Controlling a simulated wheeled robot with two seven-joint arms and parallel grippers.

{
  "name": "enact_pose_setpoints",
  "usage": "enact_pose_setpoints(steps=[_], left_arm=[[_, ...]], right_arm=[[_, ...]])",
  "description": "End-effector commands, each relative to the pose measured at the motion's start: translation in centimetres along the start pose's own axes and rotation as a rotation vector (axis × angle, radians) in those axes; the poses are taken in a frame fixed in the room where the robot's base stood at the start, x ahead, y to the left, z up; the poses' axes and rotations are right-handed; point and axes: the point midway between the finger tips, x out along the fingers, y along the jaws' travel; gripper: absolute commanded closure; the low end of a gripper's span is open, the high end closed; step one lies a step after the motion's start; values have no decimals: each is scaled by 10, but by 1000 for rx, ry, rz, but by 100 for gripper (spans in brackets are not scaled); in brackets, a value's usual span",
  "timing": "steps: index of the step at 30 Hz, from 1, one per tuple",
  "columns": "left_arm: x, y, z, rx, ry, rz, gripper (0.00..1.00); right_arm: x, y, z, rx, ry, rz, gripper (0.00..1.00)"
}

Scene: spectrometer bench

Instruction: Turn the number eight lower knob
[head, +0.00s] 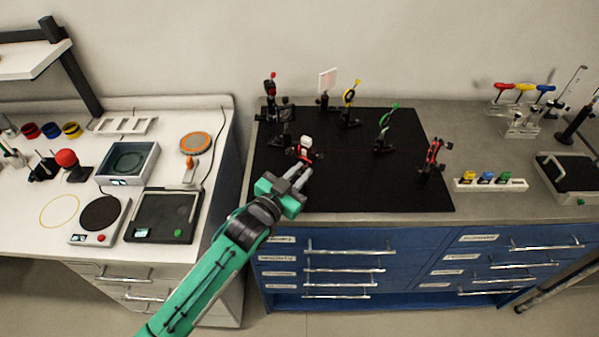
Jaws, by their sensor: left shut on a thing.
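My left gripper (301,175) reaches in from the lower left over the front of the black optical board (350,196). Its fingertips are shut at the near side of a small red mount with a white top (305,142), low on it. The lower knob there is hidden between the fingers and too small to make out. No number eight can be read on this mount. My right gripper is not in view.
Other optics mounts stand close by: a black one (286,115) behind left, a yellow-ringed one (349,97), a green-topped one (383,130) and a red one (431,158) at right. The board's front right is clear. A white bench with instruments (127,162) is at left.

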Motion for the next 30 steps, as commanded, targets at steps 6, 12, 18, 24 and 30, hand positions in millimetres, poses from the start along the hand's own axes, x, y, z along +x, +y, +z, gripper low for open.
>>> enact_pose_setpoints(steps=[6,12,18,24,30], left_arm=[[0,0,0,-2,-1,0,62],[0,0,0,-2,0,0,62],[-13,0,2,-3,0,0,62],[-52,1,5,-2,-2,0,62],[-96,1,4,-3,-1,0,62]], right_arm=[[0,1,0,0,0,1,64],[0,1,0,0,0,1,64],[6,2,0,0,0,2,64],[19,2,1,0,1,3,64],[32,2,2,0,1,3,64]])
